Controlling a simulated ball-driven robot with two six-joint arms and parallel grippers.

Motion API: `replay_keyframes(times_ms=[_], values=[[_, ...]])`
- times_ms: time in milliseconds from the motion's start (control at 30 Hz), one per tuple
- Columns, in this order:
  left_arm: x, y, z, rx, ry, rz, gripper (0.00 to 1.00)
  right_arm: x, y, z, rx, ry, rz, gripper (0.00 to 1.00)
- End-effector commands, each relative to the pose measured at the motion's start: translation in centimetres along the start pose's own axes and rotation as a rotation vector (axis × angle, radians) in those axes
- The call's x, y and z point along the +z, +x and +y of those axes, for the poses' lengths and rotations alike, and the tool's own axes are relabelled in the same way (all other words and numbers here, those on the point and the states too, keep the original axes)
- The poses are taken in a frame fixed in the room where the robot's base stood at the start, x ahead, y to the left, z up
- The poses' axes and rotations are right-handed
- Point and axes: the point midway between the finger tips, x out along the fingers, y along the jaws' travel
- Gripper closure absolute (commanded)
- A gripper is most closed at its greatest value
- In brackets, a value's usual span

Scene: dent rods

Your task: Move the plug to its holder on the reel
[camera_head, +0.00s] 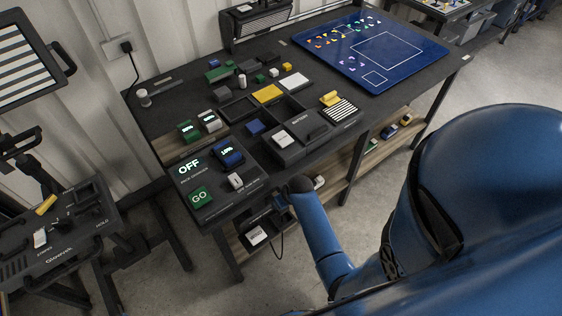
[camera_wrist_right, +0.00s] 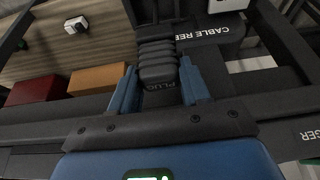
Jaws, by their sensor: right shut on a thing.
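In the right wrist view, the plug (camera_wrist_right: 157,50) is a dark grey ribbed body between the two blue fingers of my right gripper (camera_wrist_right: 158,68). The gripper is shut on it. A dark surface lettered PLUG lies just below the ribbed part. The dark cable reel (camera_wrist_right: 205,32), lettered CABLE REEL, is right behind and beside the plug. I cannot tell whether the plug touches its holder. In the head view, my right arm reaches down beside the bench, and the reel's box (camera_head: 258,236) with a white label shows below the bench top. My left gripper is not in view.
Dark bars flank the gripper closely on both sides in the wrist view. A red block (camera_wrist_right: 36,90) and an orange block (camera_wrist_right: 97,78) sit at left. In the head view, the bench (camera_head: 190,85) has a lower wooden shelf (camera_head: 350,170); a cable hangs near the reel.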

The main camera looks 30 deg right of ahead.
Motion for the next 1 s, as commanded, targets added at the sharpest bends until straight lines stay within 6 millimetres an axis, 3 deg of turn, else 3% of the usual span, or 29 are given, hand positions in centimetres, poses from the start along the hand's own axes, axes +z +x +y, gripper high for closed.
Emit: replay_keyframes(times_ms=[633,1000], values=[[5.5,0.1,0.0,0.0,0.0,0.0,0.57,2.1,5.2,0.0,0.001,0.0,0.001,0.85],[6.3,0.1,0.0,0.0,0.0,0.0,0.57,2.6,6.5,0.0,0.001,0.0,0.001,0.85]])
